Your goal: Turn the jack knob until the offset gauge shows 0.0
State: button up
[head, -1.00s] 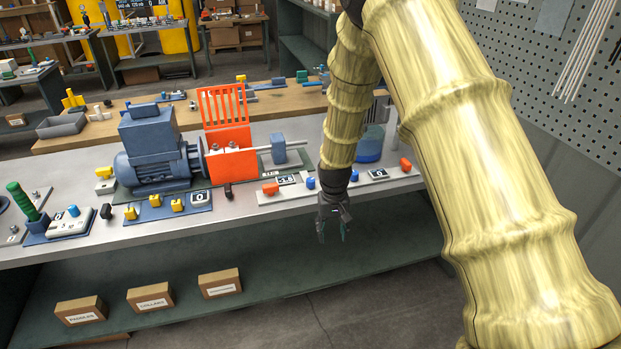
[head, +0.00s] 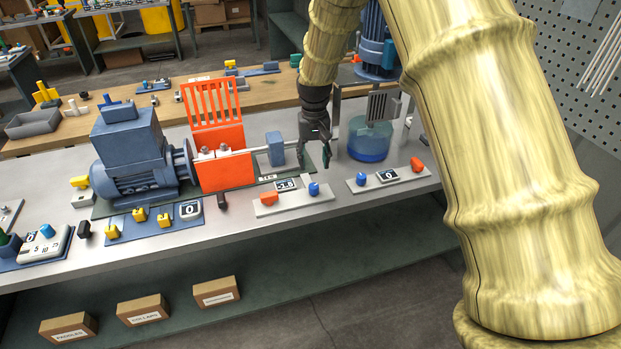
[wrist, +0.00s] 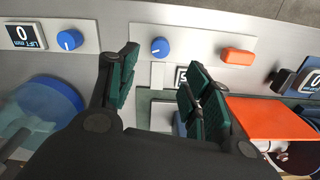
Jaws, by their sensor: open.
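A pale panel at the bench front carries a small dark gauge (head: 286,184) whose reading looks like a negative number ending in .8, too small to be sure. A blue knob (head: 314,188) stands right of it. The knob also shows in the wrist view (wrist: 160,47), with a white mark on its face. I cannot read a label naming it the jack knob. My gripper (head: 318,160) is open and empty above the bench, behind the knob and apart from it. In the wrist view its two dark green fingers frame the space below the knob; one partly hides the gauge.
An orange block (head: 268,198) sits on the same panel. A second panel has a gauge reading 0 (head: 388,175), labelled lift in the wrist view, and another blue knob (head: 361,179). A blue tank (head: 370,140), an orange guard (head: 226,170) and a motor (head: 135,165) stand nearby.

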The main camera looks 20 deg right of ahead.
aim_at(314, 186)
jog(key=shift+s+f+p, duration=0.3)
jog(key=shift+f, duration=0.3)
notch_tip(314, 186, down, 9)
jog(key=shift+p, duration=1.2)
jog(key=shift+w, duration=0.1)
jog(key=c, duration=1)
